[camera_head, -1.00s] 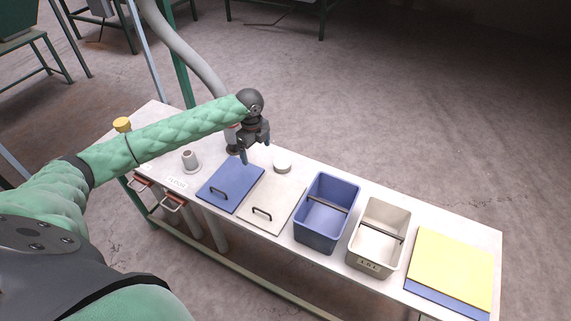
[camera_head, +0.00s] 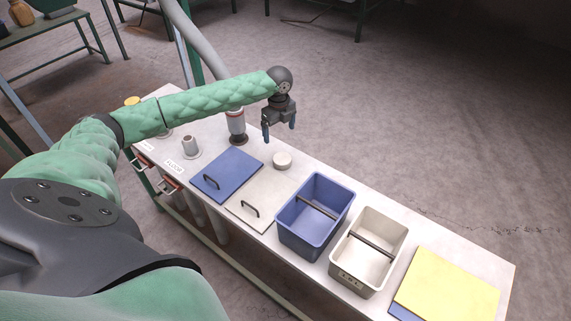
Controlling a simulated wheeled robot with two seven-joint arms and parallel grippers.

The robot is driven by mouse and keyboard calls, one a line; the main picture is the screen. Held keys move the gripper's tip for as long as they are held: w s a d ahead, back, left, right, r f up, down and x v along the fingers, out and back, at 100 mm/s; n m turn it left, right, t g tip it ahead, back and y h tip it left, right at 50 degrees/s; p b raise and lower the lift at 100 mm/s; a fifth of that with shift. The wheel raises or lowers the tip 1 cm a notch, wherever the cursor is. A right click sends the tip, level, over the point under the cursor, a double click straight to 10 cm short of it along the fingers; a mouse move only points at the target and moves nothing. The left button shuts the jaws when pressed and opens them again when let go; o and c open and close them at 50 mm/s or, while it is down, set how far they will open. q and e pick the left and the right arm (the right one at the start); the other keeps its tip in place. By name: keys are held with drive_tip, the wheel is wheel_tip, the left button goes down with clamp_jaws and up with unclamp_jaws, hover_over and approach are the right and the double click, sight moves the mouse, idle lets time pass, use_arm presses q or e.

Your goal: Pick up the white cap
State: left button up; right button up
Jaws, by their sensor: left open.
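The white cap (camera_head: 282,160) is a small round disc on the white table, just behind the far edge of the white lid (camera_head: 262,196). My left gripper (camera_head: 279,133) hangs above the table behind the cap, pointing down, with its two dark fingers apart and nothing between them. In the picture the fingertips are a little above the cap. I cannot tell the exact height gap. My right gripper is not in view.
A blue lid (camera_head: 228,174) lies left of the white lid. A blue bin (camera_head: 315,215) and a cream bin (camera_head: 367,250) stand to the right, then a yellow panel (camera_head: 452,287). A grey pipe stub (camera_head: 190,147) and a dark-based cylinder (camera_head: 237,127) stand left of the gripper.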

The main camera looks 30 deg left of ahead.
sight(281, 157)
use_arm(q)
wheel_tip(281, 157, down, 5)
drive_tip(key=b, duration=0.4)
drive_tip(key=shift+d+f, duration=0.15)
drive_tip(key=shift+f, duration=0.05)
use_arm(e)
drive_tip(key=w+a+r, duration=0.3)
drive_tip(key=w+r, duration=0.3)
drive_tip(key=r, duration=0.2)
use_arm(q)
drive_tip(key=shift+f+p, duration=0.5)
drive_tip(key=shift+f, duration=0.7)
wheel_tip(281, 157, down, 4)
drive_tip(key=shift+w+d+r+p, duration=0.1)
drive_tip(key=shift+r+p, duration=0.05)
drive_tip(key=shift+p, duration=1)
drive_tip(key=shift+f, duration=0.65)
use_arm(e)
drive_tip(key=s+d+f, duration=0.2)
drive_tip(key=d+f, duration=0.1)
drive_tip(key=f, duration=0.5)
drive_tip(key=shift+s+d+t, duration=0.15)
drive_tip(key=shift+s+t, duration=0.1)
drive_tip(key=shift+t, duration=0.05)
use_arm(q)
drive_tip(key=c, duration=1.1)
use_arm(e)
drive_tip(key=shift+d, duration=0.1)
